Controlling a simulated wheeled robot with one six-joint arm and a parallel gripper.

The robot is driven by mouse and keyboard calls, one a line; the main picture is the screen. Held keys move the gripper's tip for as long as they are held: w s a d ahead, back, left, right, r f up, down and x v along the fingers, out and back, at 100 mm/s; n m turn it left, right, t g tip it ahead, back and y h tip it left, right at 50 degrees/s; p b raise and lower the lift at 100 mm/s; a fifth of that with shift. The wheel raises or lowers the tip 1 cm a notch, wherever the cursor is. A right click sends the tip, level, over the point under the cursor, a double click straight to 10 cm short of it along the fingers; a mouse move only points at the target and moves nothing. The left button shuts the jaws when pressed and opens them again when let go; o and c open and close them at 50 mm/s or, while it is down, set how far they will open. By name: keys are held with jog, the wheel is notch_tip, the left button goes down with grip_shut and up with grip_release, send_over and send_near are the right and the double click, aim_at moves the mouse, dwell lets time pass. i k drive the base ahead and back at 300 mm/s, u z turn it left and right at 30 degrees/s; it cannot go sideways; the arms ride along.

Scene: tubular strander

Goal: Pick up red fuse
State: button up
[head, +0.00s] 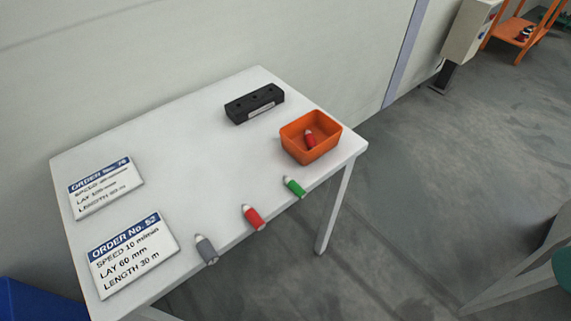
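A red fuse (253,217) with a pale tip lies on the white table (190,170) near its front edge, between a grey fuse (206,250) on its left and a green fuse (294,187) on its right. Another red fuse (309,139) is inside the orange bin (322,152) at the table's right end. My gripper is not in view.
A black block with holes (254,103) sits at the back of the table. Two order signs, No. 76 (106,187) and No. 52 (133,254), lie at the left. A wall runs behind the table. Grey floor is open to the right.

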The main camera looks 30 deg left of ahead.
aim_at(255, 219)
jog(key=u, duration=1.6)
